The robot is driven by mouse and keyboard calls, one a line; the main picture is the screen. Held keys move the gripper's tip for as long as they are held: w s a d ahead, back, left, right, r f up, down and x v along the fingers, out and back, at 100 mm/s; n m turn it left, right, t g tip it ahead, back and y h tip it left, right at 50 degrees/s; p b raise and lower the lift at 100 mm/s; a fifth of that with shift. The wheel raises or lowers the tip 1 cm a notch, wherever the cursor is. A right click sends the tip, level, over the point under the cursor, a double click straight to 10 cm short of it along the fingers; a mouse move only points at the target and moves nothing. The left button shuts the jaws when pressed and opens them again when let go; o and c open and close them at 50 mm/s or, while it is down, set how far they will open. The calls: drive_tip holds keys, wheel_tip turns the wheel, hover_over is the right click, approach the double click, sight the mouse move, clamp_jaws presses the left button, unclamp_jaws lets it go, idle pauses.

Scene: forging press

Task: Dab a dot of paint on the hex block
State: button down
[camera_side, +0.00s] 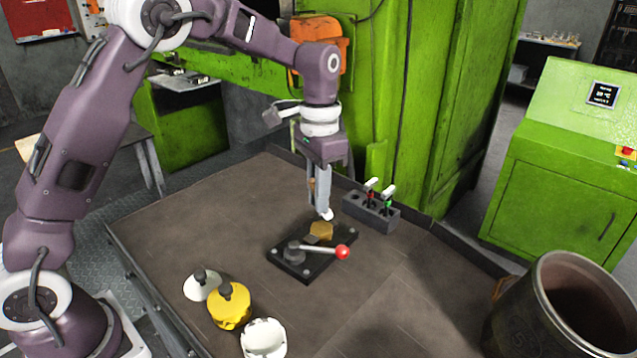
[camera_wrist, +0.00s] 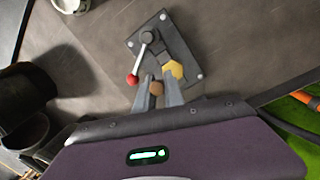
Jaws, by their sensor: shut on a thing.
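The hex block (camera_side: 321,230) is golden and sits in a black clamp fixture (camera_side: 287,266) on the table. It also shows in the wrist view (camera_wrist: 174,69), just beyond my fingers. The fixture has a lever with a red knob (camera_side: 342,252), which also shows in the wrist view (camera_wrist: 133,80). My gripper (camera_side: 319,190) points down above the fixture and is shut on a slim dabber with a white tip (camera_side: 326,215). The dabber's brown end (camera_wrist: 156,89) shows between the fingers. The tip is very near the block; I cannot tell whether they touch.
A grey rack (camera_side: 378,217) with red-marked and green-marked tools stands behind the fixture. A yellow pot (camera_side: 230,308), a white pot (camera_side: 264,340) and a white lid-like piece (camera_side: 201,287) stand at the front left. A large bin (camera_side: 530,320) is at the front right.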

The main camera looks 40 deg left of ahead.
wheel_tip(320, 180, down, 4)
drive_tip(key=shift+r, duration=0.15)
drive_tip(key=shift+w+a, duration=0.25)
drive_tip(key=shift+a, duration=0.7)
drive_tip(key=shift+w+a, duration=0.25)
drive_tip(key=shift+a, duration=0.65)
drive_tip(key=shift+s+d, duration=0.25)
drive_tip(key=shift+d, duration=0.75)
drive_tip(key=shift+s+d, duration=0.25)
drive_tip(key=shift+d, duration=0.7)
drive_tip(key=shift+a+r, duration=0.1)
drive_tip(key=shift+r, duration=3.9)
